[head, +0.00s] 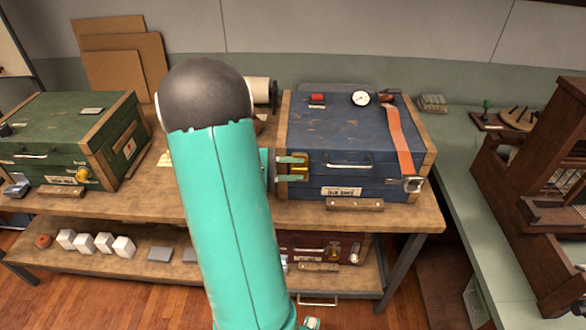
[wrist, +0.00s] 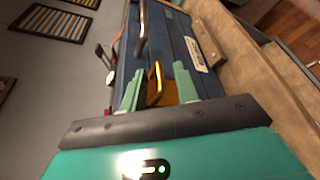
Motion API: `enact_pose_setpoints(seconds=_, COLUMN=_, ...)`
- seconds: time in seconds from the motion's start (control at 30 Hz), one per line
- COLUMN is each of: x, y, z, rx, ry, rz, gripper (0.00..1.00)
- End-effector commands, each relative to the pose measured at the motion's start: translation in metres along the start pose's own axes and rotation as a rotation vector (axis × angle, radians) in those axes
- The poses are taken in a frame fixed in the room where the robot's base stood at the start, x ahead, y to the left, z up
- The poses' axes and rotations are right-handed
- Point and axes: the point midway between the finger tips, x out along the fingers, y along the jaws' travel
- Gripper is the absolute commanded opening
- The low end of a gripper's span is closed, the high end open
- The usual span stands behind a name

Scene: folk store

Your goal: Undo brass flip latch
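A blue case (head: 350,130) with wooden edge trim stands closed on the wooden bench. A brass flip latch (head: 299,168) is on its front, near the left corner; it also shows as an upright brass piece in the wrist view (wrist: 156,82). My gripper (head: 290,168) is at that corner, its green fingers one above and one below the latch. In the wrist view my gripper (wrist: 157,92) has its fingers apart on either side of the latch, with gaps showing. My arm hides the bench left of the case.
An orange strap (head: 400,138) with a metal buckle (head: 412,184) crosses the case's right side. A metal handle (head: 348,163) is mid-front. A red block (head: 317,99) and a round dial (head: 361,98) lie on the lid. A green case (head: 70,130) stands left.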

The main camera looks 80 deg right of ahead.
Motion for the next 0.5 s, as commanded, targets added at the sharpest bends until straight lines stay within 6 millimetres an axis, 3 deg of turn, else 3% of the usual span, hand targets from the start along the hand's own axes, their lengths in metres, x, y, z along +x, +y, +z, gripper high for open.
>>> enact_pose_setpoints(seconds=0.03, x=-0.0001, y=0.0, z=0.0, rx=0.0, ry=0.0, rz=0.0, gripper=0.3)
enact_pose_setpoints(seconds=0.2, x=-0.0003, y=-0.0001, z=-0.0001, rx=0.0, ry=0.0, rz=0.0, gripper=0.0)
enact_pose_setpoints(seconds=0.5, x=-0.0007, y=-0.0012, z=-0.0002, rx=0.002, ry=0.001, rz=0.002, gripper=0.0)
